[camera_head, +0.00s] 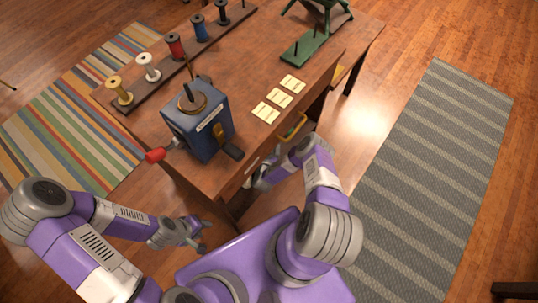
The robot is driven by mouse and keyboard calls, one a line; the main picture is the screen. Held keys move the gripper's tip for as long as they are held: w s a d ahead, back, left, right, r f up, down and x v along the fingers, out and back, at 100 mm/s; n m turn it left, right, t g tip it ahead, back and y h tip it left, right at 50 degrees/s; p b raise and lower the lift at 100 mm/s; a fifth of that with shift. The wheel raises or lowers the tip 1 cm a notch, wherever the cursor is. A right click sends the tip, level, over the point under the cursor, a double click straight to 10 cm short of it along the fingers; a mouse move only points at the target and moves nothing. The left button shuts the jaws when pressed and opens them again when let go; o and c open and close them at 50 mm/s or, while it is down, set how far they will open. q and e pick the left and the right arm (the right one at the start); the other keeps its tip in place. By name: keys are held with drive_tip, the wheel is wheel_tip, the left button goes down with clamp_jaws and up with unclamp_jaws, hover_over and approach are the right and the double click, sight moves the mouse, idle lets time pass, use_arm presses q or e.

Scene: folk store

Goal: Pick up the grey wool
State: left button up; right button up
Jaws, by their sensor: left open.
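I cannot pick out any grey wool for certain in the head view. My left gripper (200,234) is open and empty, low in front of the table's near left corner. My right gripper (264,177) is by the table's front side, close to the drawers. Its fingers are small and partly hidden, so their opening does not show. A partly open drawer (292,127) in the table's front has something yellow-brown in it; its inside is mostly hidden.
A blue machine (196,119) with a red-handled crank stands on the wooden table (240,72). A rack behind it holds several spools, among them a white one (149,67). Three cards (279,98) and a green stand (303,48) lie right. Floor with rugs surrounds the table.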

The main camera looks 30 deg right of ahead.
drive_tip(key=shift+b+x, duration=0.3)
drive_tip(key=shift+x, duration=0.8)
drive_tip(key=c, duration=1)
drive_tip(key=shift+o, duration=0.2)
drive_tip(key=shift+r, duration=0.15)
